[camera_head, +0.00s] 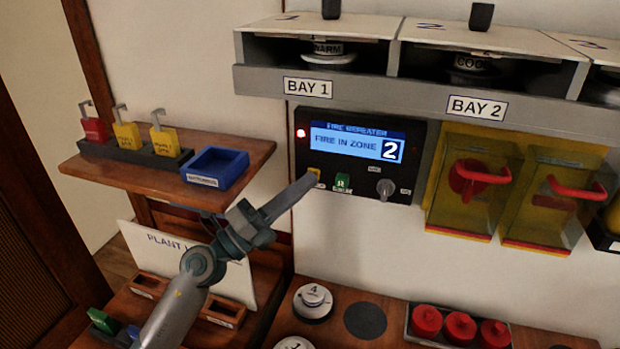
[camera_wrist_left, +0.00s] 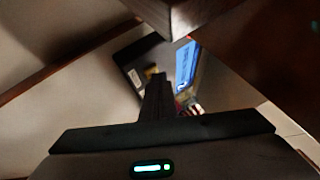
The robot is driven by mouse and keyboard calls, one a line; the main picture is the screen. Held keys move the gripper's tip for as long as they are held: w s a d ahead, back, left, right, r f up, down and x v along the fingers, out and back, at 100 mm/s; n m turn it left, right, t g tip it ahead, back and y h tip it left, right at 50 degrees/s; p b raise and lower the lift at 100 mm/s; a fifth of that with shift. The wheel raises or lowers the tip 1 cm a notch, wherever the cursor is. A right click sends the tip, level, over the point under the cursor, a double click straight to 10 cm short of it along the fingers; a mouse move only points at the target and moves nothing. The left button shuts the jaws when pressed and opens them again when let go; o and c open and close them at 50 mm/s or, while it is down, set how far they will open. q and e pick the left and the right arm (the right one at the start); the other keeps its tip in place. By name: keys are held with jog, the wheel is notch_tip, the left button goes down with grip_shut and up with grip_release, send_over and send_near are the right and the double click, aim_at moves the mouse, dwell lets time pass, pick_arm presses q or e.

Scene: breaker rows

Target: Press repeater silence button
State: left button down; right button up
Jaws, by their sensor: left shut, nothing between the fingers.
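The black fire repeater panel (camera_head: 356,178) is on the wall below the bays. Its blue screen (camera_head: 345,143) reads "FIRE IN ZONE 2", and a red light (camera_head: 301,133) glows at its left. Below the screen are a yellow button (camera_head: 314,171), a green button (camera_head: 342,182) and a grey rotary knob (camera_head: 385,187). My left gripper (camera_head: 312,179) is shut and empty, its tips at the yellow button and partly covering it. I cannot tell whether they touch. The left wrist view shows the closed fingers (camera_wrist_left: 157,82) pointing at the panel (camera_wrist_left: 140,58). My right gripper is not in view.
A wooden shelf (camera_head: 255,150) with yellow and red padlocks and a blue tray (camera_head: 215,168) juts out left of the panel, above my left arm. Clear covers with red handles (camera_head: 480,175) are at the right. Red knobs (camera_head: 459,328) stand on the lower table.

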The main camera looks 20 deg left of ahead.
pick_arm(q)
jog(key=shift+s, duration=0.4)
jog(key=shift+p, duration=0.3)
jog(key=s+p, duration=0.1)
jog(key=s, duration=0.5)
dwell(0.5)
jog(key=shift+a, duration=0.1)
dwell(0.4)
